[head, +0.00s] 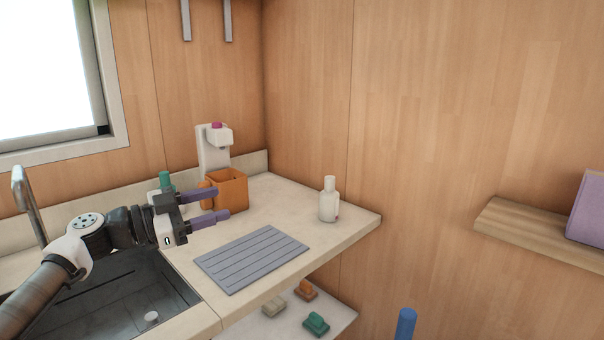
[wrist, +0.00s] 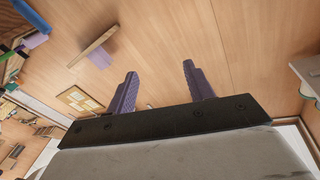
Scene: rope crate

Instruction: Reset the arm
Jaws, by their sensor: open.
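My gripper (head: 217,206) is in the head view at the left, above the counter near the sink's right edge. Its two purple fingers are apart and nothing is between them. It points to the right. In the wrist view my gripper (wrist: 158,78) shows both purple fingers spread, with only wood wall behind them. My arm reaches in from the lower left over the sink (head: 120,300).
An orange crate (head: 231,189) stands behind my gripper, by a white dispenser (head: 210,150) and a green-topped bottle (head: 165,180). A white bottle (head: 329,203) stands near the counter's right end. A grey ribbed mat (head: 252,259) lies in front. A wooden shelf (head: 545,232) is at right.

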